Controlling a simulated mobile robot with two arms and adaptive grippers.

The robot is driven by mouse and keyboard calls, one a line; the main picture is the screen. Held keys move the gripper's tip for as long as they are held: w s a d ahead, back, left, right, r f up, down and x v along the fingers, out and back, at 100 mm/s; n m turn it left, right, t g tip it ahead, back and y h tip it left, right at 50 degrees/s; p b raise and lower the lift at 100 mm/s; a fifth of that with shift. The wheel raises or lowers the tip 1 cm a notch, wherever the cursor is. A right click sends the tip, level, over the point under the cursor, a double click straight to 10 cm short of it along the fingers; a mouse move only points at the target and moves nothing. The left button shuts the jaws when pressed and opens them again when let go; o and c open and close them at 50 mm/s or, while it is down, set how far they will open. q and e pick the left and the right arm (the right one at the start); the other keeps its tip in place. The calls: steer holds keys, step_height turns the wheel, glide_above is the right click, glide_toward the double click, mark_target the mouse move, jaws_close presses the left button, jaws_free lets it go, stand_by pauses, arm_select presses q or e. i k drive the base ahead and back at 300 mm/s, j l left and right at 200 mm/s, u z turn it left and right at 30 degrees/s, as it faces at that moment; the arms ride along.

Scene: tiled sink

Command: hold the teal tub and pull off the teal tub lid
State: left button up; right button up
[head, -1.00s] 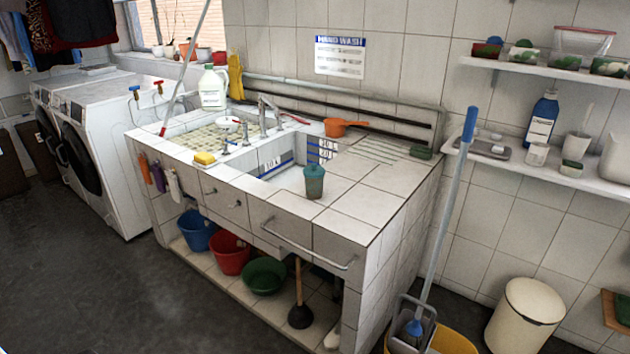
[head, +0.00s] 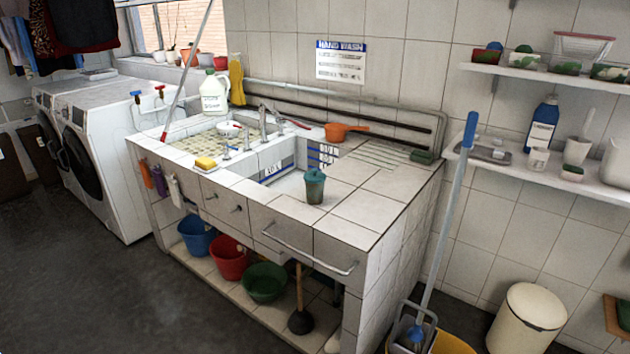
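Neither of my grippers shows in the head view, and nothing touches the tub.
The tiled counter (head: 365,207) is bare to the right of the tub. An orange scoop (head: 345,131) lies behind it, and a yellow sponge (head: 205,163) lies left of the basin. A metal rail (head: 308,249) runs along the counter front. A blue-handled mop (head: 450,210) leans at the right end.

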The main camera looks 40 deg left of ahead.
mark_target(314, 176)
steer(key=i+j, duration=0.15)
steer(key=j, duration=0.2)
steer(key=i+j, duration=0.1)
steer(key=j, duration=0.3)
steer(key=i+j, duration=0.15)
steer(key=j, duration=0.2)
steer(key=i+j, duration=0.1)
steer(key=j, duration=0.3)
